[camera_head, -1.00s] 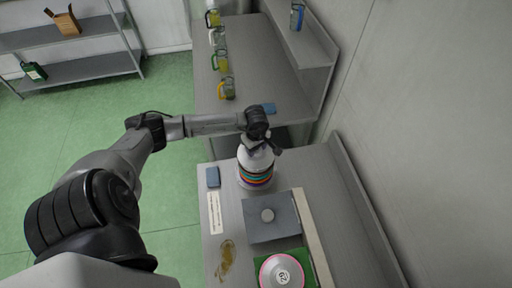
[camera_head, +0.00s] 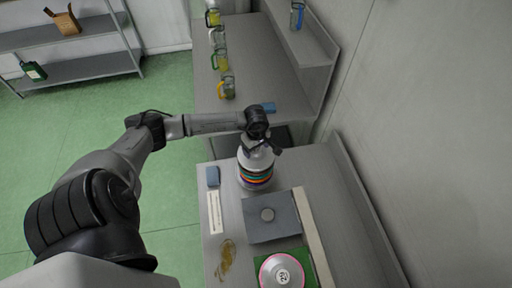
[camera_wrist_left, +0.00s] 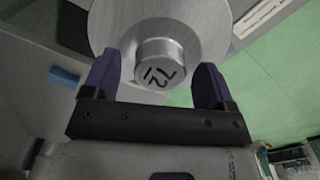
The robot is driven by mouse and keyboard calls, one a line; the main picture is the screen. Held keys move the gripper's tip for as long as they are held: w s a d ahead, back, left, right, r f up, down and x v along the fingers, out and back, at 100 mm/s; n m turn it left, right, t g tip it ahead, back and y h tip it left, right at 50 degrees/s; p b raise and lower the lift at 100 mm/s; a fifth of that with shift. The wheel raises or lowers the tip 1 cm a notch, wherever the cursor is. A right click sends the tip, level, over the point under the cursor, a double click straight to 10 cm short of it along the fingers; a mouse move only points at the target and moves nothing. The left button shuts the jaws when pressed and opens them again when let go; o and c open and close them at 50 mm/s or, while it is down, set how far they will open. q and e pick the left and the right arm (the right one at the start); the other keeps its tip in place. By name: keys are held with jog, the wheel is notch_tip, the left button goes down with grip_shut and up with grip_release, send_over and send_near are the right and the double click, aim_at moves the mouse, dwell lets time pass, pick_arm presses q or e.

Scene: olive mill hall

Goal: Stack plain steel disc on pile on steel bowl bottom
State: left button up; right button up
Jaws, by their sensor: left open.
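A pile (camera_head: 255,178) of discs with coloured rims stands at the left side of the near bench, with a pale steel top. My left gripper (camera_head: 258,147) is directly above it, pointing down. In the left wrist view, a plain steel disc (camera_wrist_left: 205,30) with a marked steel knob (camera_wrist_left: 160,63) lies below the gripper. The open fingers of my left gripper (camera_wrist_left: 155,80) stand on both sides of the knob, with gaps visible. The bowl bottom under the pile cannot be made out. My right gripper is not in view.
A pink-rimmed steel disc (camera_head: 282,271) sits on a green mat (camera_head: 310,267).

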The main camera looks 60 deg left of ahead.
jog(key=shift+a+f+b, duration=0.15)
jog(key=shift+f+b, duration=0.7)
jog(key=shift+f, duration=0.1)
pick_arm(q)
notch_tip(320, 180, up, 14)
jog(key=shift+f, duration=0.1)
